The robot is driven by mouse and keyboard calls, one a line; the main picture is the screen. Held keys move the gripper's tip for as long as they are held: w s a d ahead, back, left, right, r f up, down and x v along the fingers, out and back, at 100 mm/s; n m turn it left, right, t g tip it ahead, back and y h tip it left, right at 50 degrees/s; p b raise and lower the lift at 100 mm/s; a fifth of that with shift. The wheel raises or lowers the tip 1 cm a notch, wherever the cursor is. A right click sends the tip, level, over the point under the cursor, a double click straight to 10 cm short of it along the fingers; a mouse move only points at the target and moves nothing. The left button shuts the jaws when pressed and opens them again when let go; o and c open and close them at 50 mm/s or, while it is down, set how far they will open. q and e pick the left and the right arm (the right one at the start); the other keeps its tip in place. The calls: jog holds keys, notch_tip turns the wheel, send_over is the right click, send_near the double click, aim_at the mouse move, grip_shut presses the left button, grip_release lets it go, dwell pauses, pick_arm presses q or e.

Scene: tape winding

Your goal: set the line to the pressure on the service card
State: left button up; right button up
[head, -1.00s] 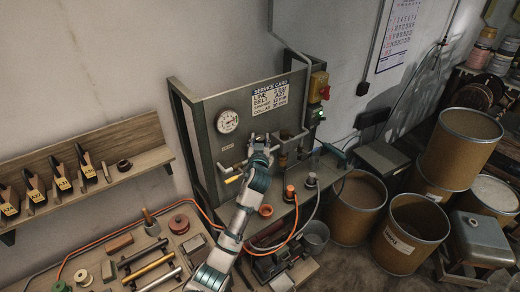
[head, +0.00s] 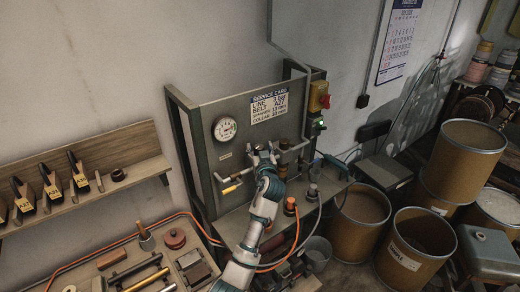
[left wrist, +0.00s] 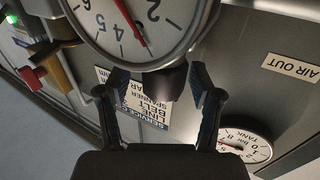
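The service card (head: 268,103) is on the grey panel (head: 245,115); its LINE figure is too small to read surely. It shows partly, upside down, behind the fingers in the left wrist view (left wrist: 150,105). There, a large dial gauge (left wrist: 125,25) with a red needle is cut off at the top. A dark round knob (left wrist: 165,82) is below it, between the fingertips. My left gripper (head: 262,150) is at the panel's pipework below the card. Its fingers (left wrist: 158,85) are spread, with gaps visible beside the knob. My right gripper is not in view.
A tank gauge (head: 225,128) is on the panel's left, with a yellow-handled lever (head: 232,188) below. A red-and-yellow switch box (head: 319,97) is at the right. Orange and grey hoses run across the bench. Fibre drums (head: 415,248) stand right; a tool shelf (head: 90,200) is left.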

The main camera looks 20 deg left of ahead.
pick_arm(q)
jog(key=v, duration=1.2)
jog(key=shift+d+f, duration=0.1)
dwell(1.2)
